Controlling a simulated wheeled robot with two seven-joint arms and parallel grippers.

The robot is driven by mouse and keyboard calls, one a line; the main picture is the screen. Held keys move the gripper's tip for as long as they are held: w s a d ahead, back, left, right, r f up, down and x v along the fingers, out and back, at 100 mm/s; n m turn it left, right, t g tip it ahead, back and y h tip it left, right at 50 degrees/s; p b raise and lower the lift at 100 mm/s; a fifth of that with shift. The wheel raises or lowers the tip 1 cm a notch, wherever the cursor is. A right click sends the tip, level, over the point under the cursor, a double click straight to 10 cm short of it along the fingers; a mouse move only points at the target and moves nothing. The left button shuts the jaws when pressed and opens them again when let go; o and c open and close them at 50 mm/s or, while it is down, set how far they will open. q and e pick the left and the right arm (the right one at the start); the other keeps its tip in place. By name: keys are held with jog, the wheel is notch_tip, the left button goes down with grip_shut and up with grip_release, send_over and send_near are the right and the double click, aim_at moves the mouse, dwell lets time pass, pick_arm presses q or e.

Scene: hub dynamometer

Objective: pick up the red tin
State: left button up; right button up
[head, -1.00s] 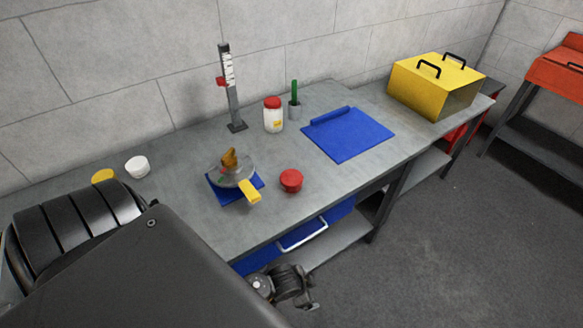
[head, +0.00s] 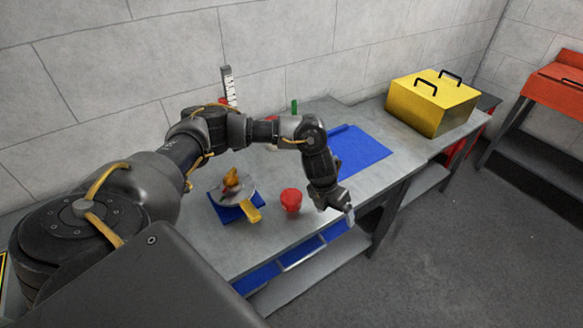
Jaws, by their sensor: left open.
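The red tin (head: 291,200) is a short, round red can standing upright on the grey workbench (head: 270,237), near its front edge. My left gripper (head: 349,212) is open, just to the right of the tin, over the front edge of the bench. It does not touch the tin in this view. My left arm reaches across the bench and bends down to the gripper. My right gripper is not in view.
A metal piece with a yellow end (head: 249,211) lies on a blue mat left of the tin. A blue clipboard-like sheet (head: 362,152) lies behind the gripper. A yellow box (head: 432,108) stands at the right end.

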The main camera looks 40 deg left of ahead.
aim_at(291, 196)
pick_arm(q)
jog(key=s+a+r+m+g+y, duration=0.1)
jog(key=a+r+y, duration=0.1)
jog(key=a+r, duration=0.35)
jog(key=s+a+r+g+y, duration=0.1)
jog(key=a+r, duration=0.1)
jog(key=a, duration=0.7)
jog(key=f, duration=0.5)
jog(key=shift+w+f+p, duration=0.15)
jog(key=shift+w+p, duration=0.1)
jog(key=shift+p, duration=0.05)
jog(key=shift+s+f+p, duration=0.1)
jog(key=shift+f+p, duration=0.25)
jog(key=shift+p, duration=0.1)
notch_tip(291, 196, down, 4)
jog(key=shift+r+p, duration=0.15)
jog(key=shift+p, duration=0.5)
jog(key=shift+f, duration=0.4)
jog(key=shift+c, duration=0.2)
jog(key=c, duration=1.2)
